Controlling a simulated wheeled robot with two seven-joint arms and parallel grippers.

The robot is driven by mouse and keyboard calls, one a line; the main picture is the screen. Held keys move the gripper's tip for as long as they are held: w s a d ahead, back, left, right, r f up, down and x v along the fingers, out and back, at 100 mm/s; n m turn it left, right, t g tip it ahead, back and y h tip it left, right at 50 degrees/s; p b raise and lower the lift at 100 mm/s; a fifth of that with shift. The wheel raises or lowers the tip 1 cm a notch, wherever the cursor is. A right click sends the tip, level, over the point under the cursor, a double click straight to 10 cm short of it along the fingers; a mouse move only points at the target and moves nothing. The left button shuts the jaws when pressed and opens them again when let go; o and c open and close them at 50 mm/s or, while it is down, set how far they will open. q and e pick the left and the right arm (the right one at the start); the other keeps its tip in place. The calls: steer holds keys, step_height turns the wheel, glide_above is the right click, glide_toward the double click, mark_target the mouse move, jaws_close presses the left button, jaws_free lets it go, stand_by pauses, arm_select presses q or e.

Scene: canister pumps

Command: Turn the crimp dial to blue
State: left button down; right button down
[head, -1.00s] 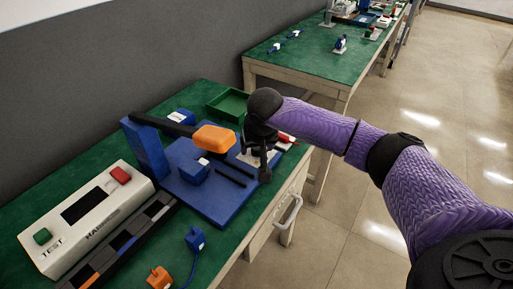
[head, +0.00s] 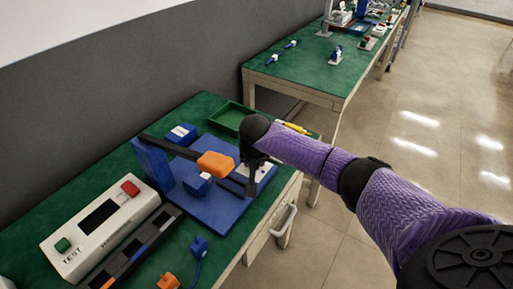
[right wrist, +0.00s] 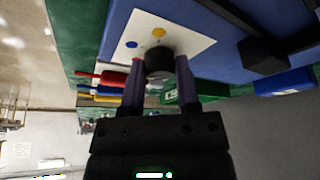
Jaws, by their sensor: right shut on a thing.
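The crimp dial (right wrist: 159,62) is a black round knob on a white plate (right wrist: 190,42) with a blue dot (right wrist: 131,44) and a yellow dot (right wrist: 158,32). A small red mark shows beside the knob. My right gripper (right wrist: 160,78) has its two fingers on either side of the dial and is shut on it. Which colour the dial points to cannot be told. In the head view my right gripper (head: 252,178) is over the white plate on the right part of the blue crimp base (head: 215,207), hiding the dial. My left gripper is not in view.
A lever with an orange grip (head: 215,165) reaches across the blue base close to my gripper. A white test box (head: 100,228), a dark parts strip (head: 132,250) and a green tray (head: 229,118) share the green bench. Red and yellow-handled tools lie beyond the base.

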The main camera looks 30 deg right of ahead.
steer(key=m+p, duration=0.1)
steer(key=p, duration=0.1)
steer(key=shift+a+r+m+g+p, duration=0.15)
steer(key=shift+r+m+g+p, duration=0.15)
steer(key=shift+r+m+p, duration=0.1)
steer(key=shift+w+f+m+g+h, duration=0.1)
steer(key=shift+f+m+g+h, duration=0.35)
steer(key=shift+m, duration=0.95)
steer(key=shift+m+h, duration=0.25)
steer(key=shift+m, duration=0.15)
steer(key=shift+m+g, duration=0.35)
steer(key=shift+m, duration=0.45)
steer(key=shift+m+g+b, duration=0.3)
steer(key=shift+m+b, duration=0.1)
steer(key=shift+m, duration=0.3)
steer(key=shift+w+m+h+b, duration=0.1)
steer(key=shift+m+h+b, duration=0.3)
steer(key=shift+m, duration=0.2)
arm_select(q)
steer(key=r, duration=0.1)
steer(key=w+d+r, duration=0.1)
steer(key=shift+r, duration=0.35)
arm_select(e)
steer(key=shift+r+m+g, duration=0.1)
steer(key=shift+m+g, duration=0.2)
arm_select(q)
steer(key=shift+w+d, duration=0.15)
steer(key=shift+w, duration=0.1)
